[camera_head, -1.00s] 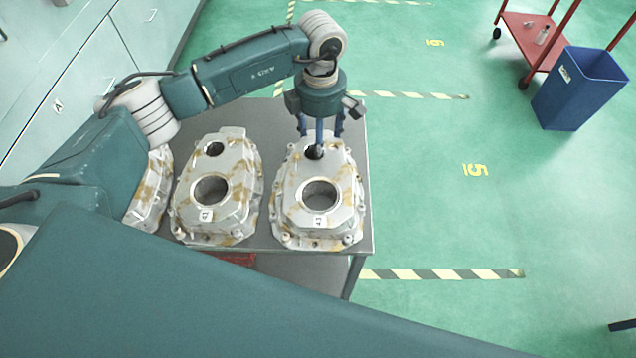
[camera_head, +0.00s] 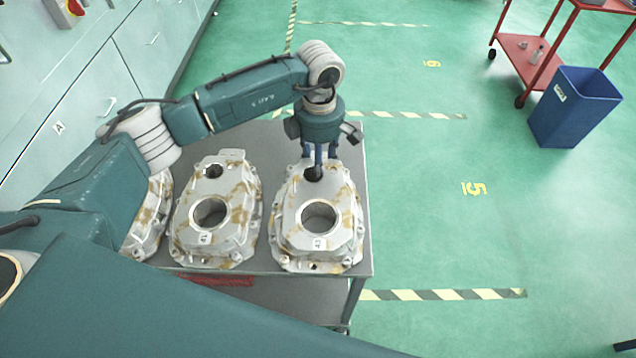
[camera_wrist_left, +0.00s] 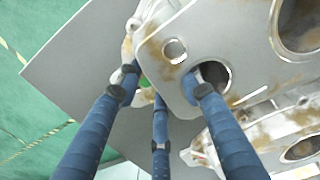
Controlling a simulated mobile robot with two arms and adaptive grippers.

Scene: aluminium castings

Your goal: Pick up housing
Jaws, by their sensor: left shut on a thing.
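Several grey cast housings with brown stains lie in a row on a grey table (camera_head: 232,158). The rightmost housing (camera_head: 343,225) has a large round bore and a smaller hole behind it. My left gripper (camera_head: 318,172) points down at its far end and is shut on it. In the left wrist view one blue finger of the gripper (camera_wrist_left: 162,85) reaches into a hole of this housing (camera_wrist_left: 235,45), and two fingers are at its outer edge. I cannot tell whether the housing is off the table. My right gripper is not in view.
The middle housing (camera_head: 236,220) is close to the left of the held one. A third housing (camera_head: 150,225) is partly hidden by my arm. A blue bin (camera_head: 572,112) and a red cart (camera_head: 523,62) stand on the right. The green floor between is clear.

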